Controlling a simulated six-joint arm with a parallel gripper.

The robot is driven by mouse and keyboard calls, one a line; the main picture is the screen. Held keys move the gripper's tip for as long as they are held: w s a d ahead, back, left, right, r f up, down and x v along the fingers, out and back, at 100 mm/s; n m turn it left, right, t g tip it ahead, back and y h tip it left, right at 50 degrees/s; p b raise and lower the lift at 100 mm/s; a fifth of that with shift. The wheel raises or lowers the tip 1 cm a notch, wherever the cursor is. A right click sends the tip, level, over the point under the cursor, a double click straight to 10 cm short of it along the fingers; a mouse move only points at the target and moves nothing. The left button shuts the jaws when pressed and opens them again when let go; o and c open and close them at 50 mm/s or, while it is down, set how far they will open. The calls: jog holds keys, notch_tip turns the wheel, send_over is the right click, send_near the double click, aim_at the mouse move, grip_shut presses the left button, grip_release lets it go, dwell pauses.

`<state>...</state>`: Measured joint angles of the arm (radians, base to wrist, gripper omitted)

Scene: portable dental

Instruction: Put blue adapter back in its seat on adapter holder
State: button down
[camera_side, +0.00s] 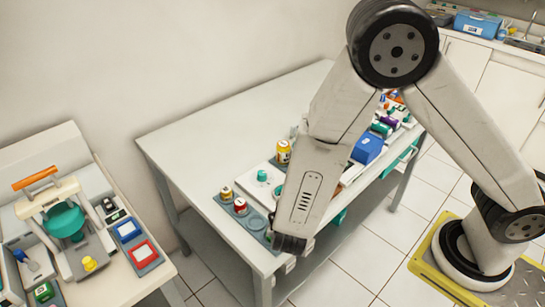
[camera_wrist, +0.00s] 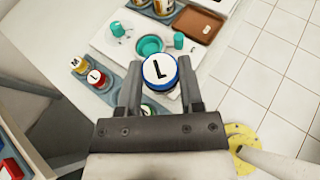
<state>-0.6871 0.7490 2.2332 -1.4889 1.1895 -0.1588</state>
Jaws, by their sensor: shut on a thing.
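My gripper (camera_wrist: 160,82) is shut on the blue adapter (camera_wrist: 159,70), a round blue piece with a white top marked L, held between the two fingertips. The adapter holder (camera_wrist: 112,93) is a blue-grey strip below and left of the held adapter. It carries a yellow adapter marked M (camera_wrist: 78,64) and a red adapter marked L (camera_wrist: 96,77). A green piece (camera_wrist: 148,108) shows partly between my fingers. In the side view the holder (camera_side: 255,222) lies at the table's near corner; my arm hides the blue adapter and fingers there.
A yellow jar (camera_side: 283,152) and a blue box (camera_side: 367,149) stand farther along the table (camera_side: 205,148). The table's left part is clear.

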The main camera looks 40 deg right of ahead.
jog(key=shift+m+g+h, duration=0.3)
jog(key=shift+m+g, duration=0.3)
jog(key=shift+s+a+r, duration=0.1)
jog(key=shift+s+a, duration=0.25)
jog(key=shift+s, duration=0.45)
jog(key=shift+s+a+r, duration=0.1)
jog(key=shift+s+a, duration=0.2)
jog(key=shift+s, duration=0.45)
jog(key=shift+s+a, duration=0.35)
jog(key=shift+s, duration=0.45)
jog(key=shift+w, duration=0.1)
send_over(255, 226)
jog(key=s+d, duration=0.1)
jog(key=s, duration=0.4)
jog(key=f, duration=0.4)
jog(key=shift+w+f, duration=0.2)
jog(key=shift+w, duration=0.05)
jog(key=w+f, duration=0.1)
jog(key=f, duration=0.1)
jog(key=w+f, duration=0.1)
jog(key=w, duration=0.1)
jog(key=shift+a+f, duration=0.35)
jog(key=shift+w+a+f, duration=0.15)
jog(key=shift+w+f, duration=0.35)
jog(key=shift+f, duration=0.1)
jog(key=shift+f, duration=0.1)
jog(key=shift+w+f, duration=0.25)
jog(key=shift+f, duration=1.5)
jog(key=shift+f, duration=0.15)
